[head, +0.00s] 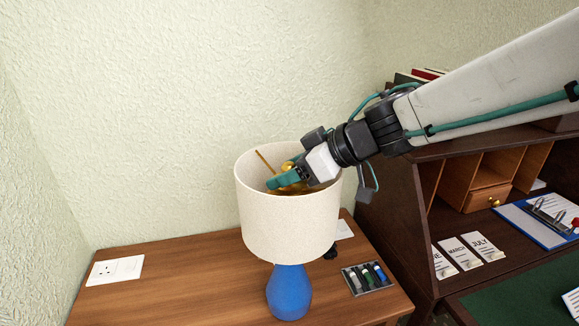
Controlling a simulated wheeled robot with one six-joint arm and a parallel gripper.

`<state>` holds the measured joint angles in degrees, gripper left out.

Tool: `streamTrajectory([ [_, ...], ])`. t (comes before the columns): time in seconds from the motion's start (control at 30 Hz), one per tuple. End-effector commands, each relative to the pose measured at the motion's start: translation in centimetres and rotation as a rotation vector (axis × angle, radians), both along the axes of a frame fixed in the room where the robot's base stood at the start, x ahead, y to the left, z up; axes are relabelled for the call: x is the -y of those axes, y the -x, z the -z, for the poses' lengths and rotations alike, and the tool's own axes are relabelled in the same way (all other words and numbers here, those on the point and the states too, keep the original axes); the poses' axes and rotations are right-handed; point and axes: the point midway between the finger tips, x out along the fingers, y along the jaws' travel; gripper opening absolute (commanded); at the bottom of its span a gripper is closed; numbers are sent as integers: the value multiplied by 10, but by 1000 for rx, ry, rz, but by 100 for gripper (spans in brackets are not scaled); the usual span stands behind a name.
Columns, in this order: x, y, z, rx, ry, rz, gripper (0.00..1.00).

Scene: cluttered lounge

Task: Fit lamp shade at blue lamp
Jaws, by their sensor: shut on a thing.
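The cream lamp shade (288,225) is a wide drum, open at the top, over the blue lamp (289,292). Only the lower part of the blue base shows below the shade. Whether the shade rests on the lamp is hidden. My gripper (283,181) reaches into the top opening from the upper right. Its teal fingers are shut at the brass-coloured fitting (291,187) in the middle of the shade. A thin brass rod (265,161) runs from there toward the back rim. The exact contact is partly hidden by the fingers.
The lamp stands on a wooden table (185,285). A white socket plate (115,270) lies at the left, and a tray of small coloured items (367,278) at the right. A dark desk (405,215) with pigeonholes, month cards (465,251) and a blue clipboard (540,222) stands close on the right.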

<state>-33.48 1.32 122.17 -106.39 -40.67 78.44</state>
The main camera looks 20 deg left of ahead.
Motion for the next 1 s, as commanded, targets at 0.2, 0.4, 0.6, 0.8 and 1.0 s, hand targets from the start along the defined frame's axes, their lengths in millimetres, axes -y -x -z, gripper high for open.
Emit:
streamTrajectory([
  [0.2, 0, 0, 1, 0, 0, 0, 83],
  [0.4, 0, 0, 1, -1, 0, 1, 83],
  [0.6, 15, 1, -10, 1, -3, 3, 83],
  [0.8, 44, 5, -30, 1, -2, 3, 83],
  [1.0, 61, 7, -42, 0, -1, 2, 83],
])
